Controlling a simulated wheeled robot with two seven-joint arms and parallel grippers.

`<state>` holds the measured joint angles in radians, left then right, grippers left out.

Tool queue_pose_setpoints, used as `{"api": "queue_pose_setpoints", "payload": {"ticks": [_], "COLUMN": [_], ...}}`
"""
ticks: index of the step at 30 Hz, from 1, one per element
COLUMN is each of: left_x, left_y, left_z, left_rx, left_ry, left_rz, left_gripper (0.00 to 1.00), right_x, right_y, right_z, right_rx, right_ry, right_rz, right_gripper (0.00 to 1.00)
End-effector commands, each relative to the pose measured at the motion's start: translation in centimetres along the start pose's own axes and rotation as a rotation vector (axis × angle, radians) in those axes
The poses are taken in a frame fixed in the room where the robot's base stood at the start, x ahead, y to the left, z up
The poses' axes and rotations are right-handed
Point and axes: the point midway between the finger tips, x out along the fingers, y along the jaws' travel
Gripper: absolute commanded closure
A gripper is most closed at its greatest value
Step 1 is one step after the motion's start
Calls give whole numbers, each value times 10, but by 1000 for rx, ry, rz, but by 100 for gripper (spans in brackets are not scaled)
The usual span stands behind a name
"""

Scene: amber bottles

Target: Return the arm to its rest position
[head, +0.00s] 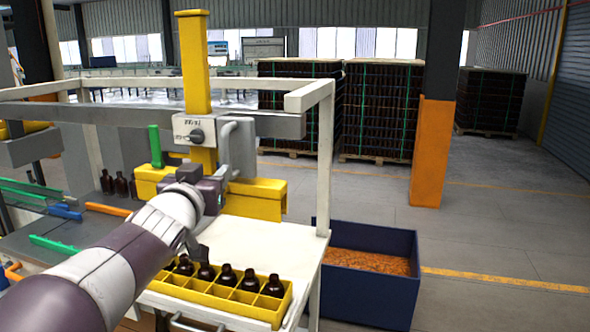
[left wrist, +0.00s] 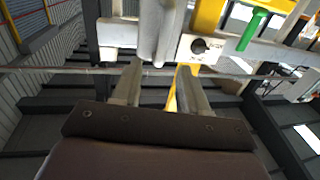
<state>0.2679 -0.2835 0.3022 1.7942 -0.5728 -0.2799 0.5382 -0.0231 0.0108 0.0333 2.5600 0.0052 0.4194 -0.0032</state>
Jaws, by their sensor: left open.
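My left arm reaches in from the lower left of the head view. The same grey part (head: 236,146) is beside the gripper in the head view. My right gripper is not in view.
Several amber bottles (head: 228,275) stand in a yellow crate (head: 262,313) below my arm. More bottles (head: 121,186) stand at the left. A white frame post (head: 325,160) rises right of the machine. A blue bin (head: 366,296) stands on the floor at right, with open floor beyond.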

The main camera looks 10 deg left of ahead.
Motion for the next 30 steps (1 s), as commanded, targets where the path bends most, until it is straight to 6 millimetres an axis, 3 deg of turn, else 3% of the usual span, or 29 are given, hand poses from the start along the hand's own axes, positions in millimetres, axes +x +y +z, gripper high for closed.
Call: {"api": "queue_pose_setpoints", "payload": {"ticks": [2,4,7,9,12,15,18,21,30], "left_x": [-1,-8,-32,-62,-118,-174,-216,-234,-232], "left_y": [-8,-17,-15,-1,24,47,63,75,79], "left_z": [17,58,150,216,292,341,368,380,381], "left_rx": [43,60,63,62,59,55,50,71,87], "left_ry": [-66,-200,-492,-716,-1009,-1240,-1388,-1450,-1447], "left_rz": [-36,-81,-104,-82,-23,39,79,112,128], "left_gripper": [57,57,57,57,57,57,57,57,57], "right_x": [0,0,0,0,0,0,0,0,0], "right_y": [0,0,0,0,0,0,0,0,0], "right_z": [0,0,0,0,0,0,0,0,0], "right_rx": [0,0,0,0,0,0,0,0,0], "right_ry": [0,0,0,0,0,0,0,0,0], "right_rz": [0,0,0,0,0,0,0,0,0], "right_gripper": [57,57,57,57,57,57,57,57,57]}}
